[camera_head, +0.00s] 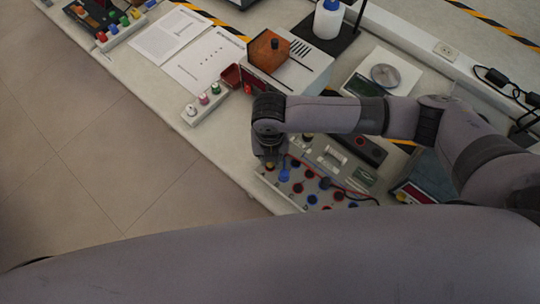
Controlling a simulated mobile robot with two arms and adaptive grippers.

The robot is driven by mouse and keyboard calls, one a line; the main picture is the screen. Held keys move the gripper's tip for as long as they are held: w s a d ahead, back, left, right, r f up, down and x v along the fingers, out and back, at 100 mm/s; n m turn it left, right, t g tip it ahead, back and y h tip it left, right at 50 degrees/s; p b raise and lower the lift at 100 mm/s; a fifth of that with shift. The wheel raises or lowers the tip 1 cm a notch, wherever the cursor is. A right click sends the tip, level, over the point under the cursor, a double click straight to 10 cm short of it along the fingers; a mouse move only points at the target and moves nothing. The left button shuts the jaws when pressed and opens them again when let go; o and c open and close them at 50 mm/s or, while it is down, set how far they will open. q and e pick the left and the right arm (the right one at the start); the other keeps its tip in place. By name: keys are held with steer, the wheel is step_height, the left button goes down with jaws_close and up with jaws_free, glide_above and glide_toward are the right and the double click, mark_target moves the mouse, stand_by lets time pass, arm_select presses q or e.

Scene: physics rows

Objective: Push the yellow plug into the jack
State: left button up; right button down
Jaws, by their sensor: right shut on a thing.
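The jack panel (313,201) is a light grey board with several red, black and blue round jacks, at the front edge of the bench. My right gripper (269,160) points down over the panel's left end, with a small yellow bit, the yellow plug (269,166), showing at its fingertips. The gripper is shut on this plug and hides most of it. I cannot tell whether the plug's tip is in a jack or above it. A blue plug (284,174) stands upright in the panel just right of the gripper. My left gripper is out of view.
A plug strip (191,113) with white, pink and green plugs lies left of the gripper. Behind are a grey instrument box (306,80), an orange-brown block (268,51) and a round-dial device (384,75). A dark cable (345,190) crosses the panel's right side.

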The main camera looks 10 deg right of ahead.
steer(key=shift+f+b, duration=0.35)
steer(key=shift+f, duration=0.7)
stand_by(0.8)
steer(key=c, duration=1.4)
jaws_free()
steer(key=shift+o, duration=0.6)
steer(key=o, duration=0.3)
steer(key=shift+r+p, duration=3.3)
steer(key=shift+p, duration=0.15)
